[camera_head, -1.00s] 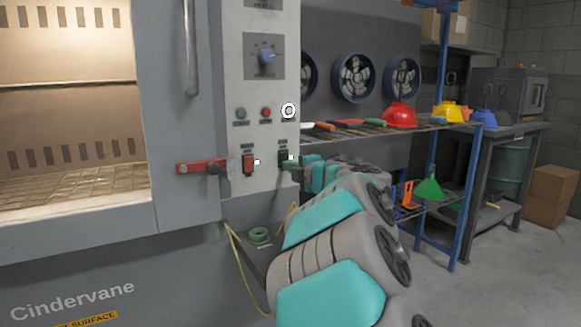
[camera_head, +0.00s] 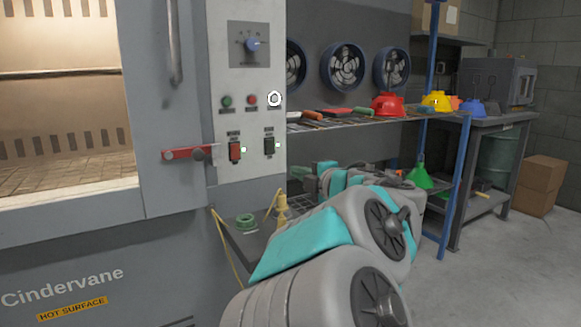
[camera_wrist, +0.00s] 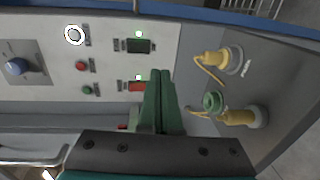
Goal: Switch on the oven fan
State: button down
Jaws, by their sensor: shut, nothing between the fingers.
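The oven's control panel (camera_head: 250,190) carries a red rocker switch (camera_head: 235,150) and a dark green rocker switch (camera_head: 269,146) side by side. A small light glows beside each one. Their labels are too small to read. The wrist view shows the dark green switch (camera_wrist: 139,46) and the red switch (camera_wrist: 136,86), again with both lights lit. My gripper (camera_wrist: 160,73) has green fingers, shut and empty. Its tips overlap the panel's edge beside the red switch in the wrist view. In the head view, my gripper (camera_head: 299,170) is right of and below the dark green switch, apart from it.
A dial (camera_head: 251,45), green and red buttons and a white ring-shaped control (camera_head: 274,99) are higher on the panel. A red latch handle (camera_head: 187,154) sticks out at left. A low ledge with a green ring (camera_head: 245,220) and a yellow fitting (camera_head: 281,207) lies below. A shelf (camera_head: 400,127) stands right.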

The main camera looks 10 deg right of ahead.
jog(key=shift+s+d+f, duration=0.1)
jog(key=shift+s+d, duration=0.05)
jog(key=shift+s, duration=0.3)
jog(key=shift+s+d+f, duration=0.1)
jog(key=shift+s+d, duration=0.05)
jog(key=shift+s, duration=0.3)
